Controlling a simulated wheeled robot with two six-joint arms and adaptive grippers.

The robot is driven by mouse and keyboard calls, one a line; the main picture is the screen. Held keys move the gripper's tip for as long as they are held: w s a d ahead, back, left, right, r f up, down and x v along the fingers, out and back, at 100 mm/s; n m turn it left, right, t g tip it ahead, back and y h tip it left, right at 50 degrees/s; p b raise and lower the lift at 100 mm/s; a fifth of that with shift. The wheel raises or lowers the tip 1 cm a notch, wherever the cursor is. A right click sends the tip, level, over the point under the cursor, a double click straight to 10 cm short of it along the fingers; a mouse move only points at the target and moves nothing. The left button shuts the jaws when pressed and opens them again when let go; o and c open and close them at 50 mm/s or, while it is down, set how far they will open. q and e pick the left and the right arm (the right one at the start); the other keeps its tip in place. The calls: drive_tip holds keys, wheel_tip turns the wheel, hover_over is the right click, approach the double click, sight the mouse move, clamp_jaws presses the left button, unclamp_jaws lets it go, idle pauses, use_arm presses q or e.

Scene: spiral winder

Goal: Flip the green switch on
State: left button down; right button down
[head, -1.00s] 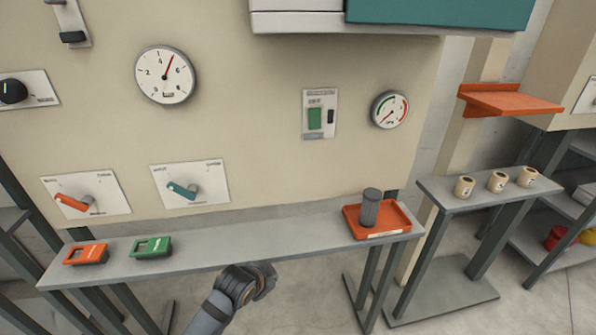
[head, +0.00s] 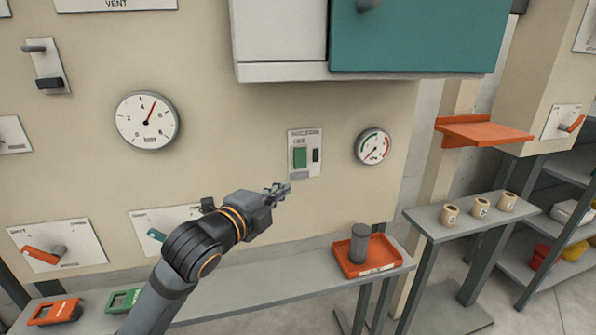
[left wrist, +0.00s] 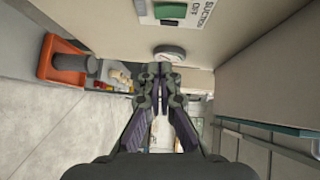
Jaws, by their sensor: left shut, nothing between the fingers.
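The green switch (head: 300,158) is a green rocker on a small white plate (head: 305,152) on the beige wall panel. A small dark piece sits beside it on the plate. My left gripper (head: 284,188) is shut and empty, just below and left of the plate in the head view. I cannot tell whether it touches the panel. In the left wrist view the shut fingers (left wrist: 158,72) point ahead, and the green switch (left wrist: 170,10) shows at the top edge, apart from them, on a plate lettered "SUCTION OFF". My right gripper is not in view.
A round gauge (head: 374,146) is right of the switch plate. A white and teal cabinet (head: 410,38) juts out above. Below, a grey shelf (head: 235,284) holds an orange tray (head: 347,264) with a grey cylinder (head: 359,243). Another gauge (head: 147,120) is at left.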

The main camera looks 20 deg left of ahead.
use_arm(q)
drive_tip(key=w, duration=0.1)
drive_tip(key=p, duration=0.4)
approach(306, 166)
drive_tip(key=w+d, duration=0.1)
drive_tip(key=d, duration=0.2)
drive_tip(key=w, duration=0.1)
drive_tip(key=w+a+p, duration=0.1)
drive_tip(key=w, duration=0.1)
drive_tip(key=w+a, duration=0.1)
drive_tip(key=shift+w+a+f, duration=0.1)
drive_tip(key=shift+w+f, duration=0.2)
